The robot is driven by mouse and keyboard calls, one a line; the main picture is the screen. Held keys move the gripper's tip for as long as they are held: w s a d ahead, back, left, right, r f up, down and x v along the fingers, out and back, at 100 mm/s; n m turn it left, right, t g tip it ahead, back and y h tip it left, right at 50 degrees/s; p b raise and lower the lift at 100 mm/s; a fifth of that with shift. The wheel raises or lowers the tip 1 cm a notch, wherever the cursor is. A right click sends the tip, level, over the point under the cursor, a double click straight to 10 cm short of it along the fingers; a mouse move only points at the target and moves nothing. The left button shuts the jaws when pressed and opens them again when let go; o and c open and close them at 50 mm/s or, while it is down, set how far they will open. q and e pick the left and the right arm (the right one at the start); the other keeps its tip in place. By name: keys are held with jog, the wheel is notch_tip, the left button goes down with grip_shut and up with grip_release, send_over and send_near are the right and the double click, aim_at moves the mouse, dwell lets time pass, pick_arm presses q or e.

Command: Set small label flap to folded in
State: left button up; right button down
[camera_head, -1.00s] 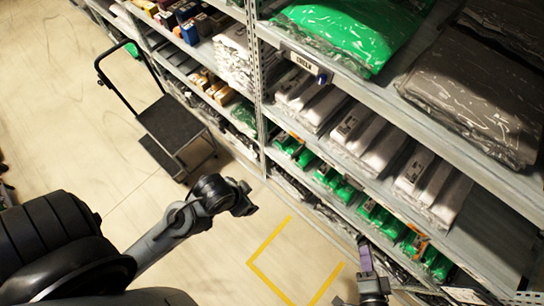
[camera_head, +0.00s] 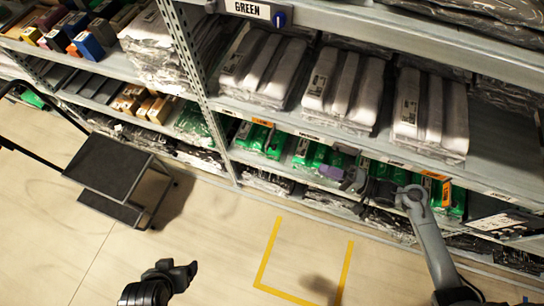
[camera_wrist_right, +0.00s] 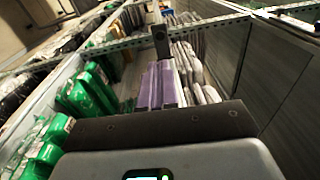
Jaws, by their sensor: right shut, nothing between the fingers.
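A white label plate reading GREEN (camera_head: 248,9) sits on the upper shelf edge, with a blue tab (camera_head: 279,19) at its right end. I cannot tell whether it is the small label flap or how that flap is folded. My right gripper (camera_head: 332,172) is shut and empty, its purple fingers in front of the green packs on a lower shelf, below and right of the label plate and well apart from it. The purple fingers (camera_wrist_right: 158,85) also show together in the right wrist view.
Grey-white wrapped garments (camera_head: 343,88) fill the middle shelf above my right gripper. Green packs (camera_head: 262,140) line the lower shelf. A black step cart (camera_head: 112,165) stands on the left. Yellow tape (camera_head: 262,265) marks clear floor in front of the rack.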

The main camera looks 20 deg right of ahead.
jog(key=shift+w+d+f+b, duration=0.1)
jog(key=shift+w+f+b, duration=0.1)
jog(key=shift+w+b, duration=0.15)
jog(key=shift+w, duration=0.1)
jog(key=x, duration=1.4)
jog(key=shift+r, duration=0.1)
dwell(0.3)
